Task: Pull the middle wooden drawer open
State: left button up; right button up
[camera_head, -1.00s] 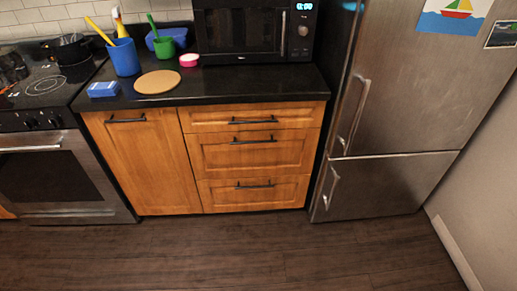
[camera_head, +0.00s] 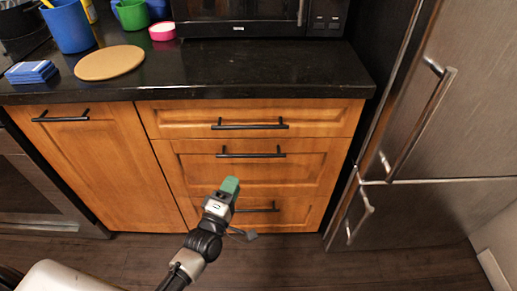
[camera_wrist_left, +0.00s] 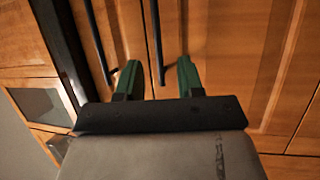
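The middle wooden drawer (camera_head: 300,172) is shut, flush in the cabinet front, with a black horizontal bar handle (camera_head: 252,154). My left gripper (camera_head: 231,186) reaches up from below, in front of the drawers and a little lower in the picture than that handle. In the left wrist view its two green fingers (camera_wrist_left: 158,72) are spread apart, with the middle drawer's handle (camera_wrist_left: 155,35) running between them in the picture. I see no contact. The gripper partly hides the bottom drawer's handle. My right gripper is not in view.
The top drawer (camera_head: 330,117) has a similar handle (camera_head: 250,125) just above. A black counter (camera_head: 270,75) overhangs the drawers. A cabinet door (camera_head: 95,165) is on the left, and a steel fridge (camera_head: 450,130) stands on the right. The floor in front is clear.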

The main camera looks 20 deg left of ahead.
aim_at(247, 156)
pick_arm(q)
jog(key=shift+r+b+x, duration=0.2)
jog(key=shift+b+x, duration=0.25)
jog(key=shift+x, duration=4.85)
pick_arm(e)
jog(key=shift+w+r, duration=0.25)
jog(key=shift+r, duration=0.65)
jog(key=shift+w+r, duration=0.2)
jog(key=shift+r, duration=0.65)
pick_arm(q)
jog(key=shift+c, duration=0.3)
jog(key=shift+s, duration=0.1)
grip_shut()
